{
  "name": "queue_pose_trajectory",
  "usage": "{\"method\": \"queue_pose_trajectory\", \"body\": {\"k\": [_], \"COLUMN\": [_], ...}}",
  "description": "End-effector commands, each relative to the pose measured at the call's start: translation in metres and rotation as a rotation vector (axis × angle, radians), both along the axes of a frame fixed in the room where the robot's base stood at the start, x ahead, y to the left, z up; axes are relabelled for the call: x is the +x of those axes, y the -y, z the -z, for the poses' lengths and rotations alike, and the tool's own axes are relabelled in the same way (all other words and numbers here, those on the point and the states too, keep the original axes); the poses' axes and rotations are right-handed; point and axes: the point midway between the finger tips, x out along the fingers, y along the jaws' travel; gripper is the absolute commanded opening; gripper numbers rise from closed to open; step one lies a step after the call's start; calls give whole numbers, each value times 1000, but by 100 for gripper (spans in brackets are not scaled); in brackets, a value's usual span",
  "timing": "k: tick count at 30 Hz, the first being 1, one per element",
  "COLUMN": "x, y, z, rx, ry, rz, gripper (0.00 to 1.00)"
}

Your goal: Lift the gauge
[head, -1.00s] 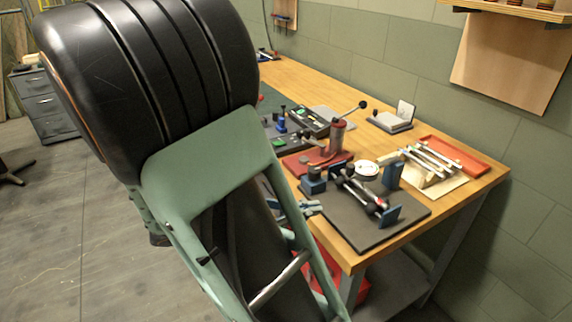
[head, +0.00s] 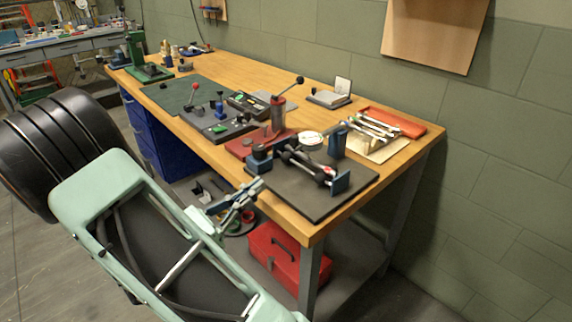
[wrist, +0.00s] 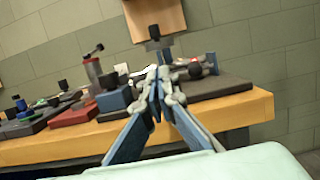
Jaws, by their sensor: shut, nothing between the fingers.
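My gripper (head: 257,187) is at the bench's front edge, left of the dark plate and apart from the gauge. In the wrist view my gripper (wrist: 160,78) has its fingers together and empty, pointing at the bench. The fingers cover part of the fixtures there, and I cannot clearly make out the gauge.
A red stand with a lever (head: 277,115) is left of the gauge. A red tray (head: 397,121) and metal rods lie behind it to the right. A red toolbox (head: 272,255) is on the lower shelf. A green wall closes off the back.

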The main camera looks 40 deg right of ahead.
Motion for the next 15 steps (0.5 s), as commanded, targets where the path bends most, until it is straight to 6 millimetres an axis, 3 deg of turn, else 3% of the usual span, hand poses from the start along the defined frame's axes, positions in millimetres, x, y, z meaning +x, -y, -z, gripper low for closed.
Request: {"method": "queue_pose_trajectory", "body": {"k": [5, 15], "x": [0, 4], "y": [14, 73], "z": [-3, -17], "rx": [1, 1], "ry": [1, 2], "rz": [5, 6], "gripper": [0, 0]}}
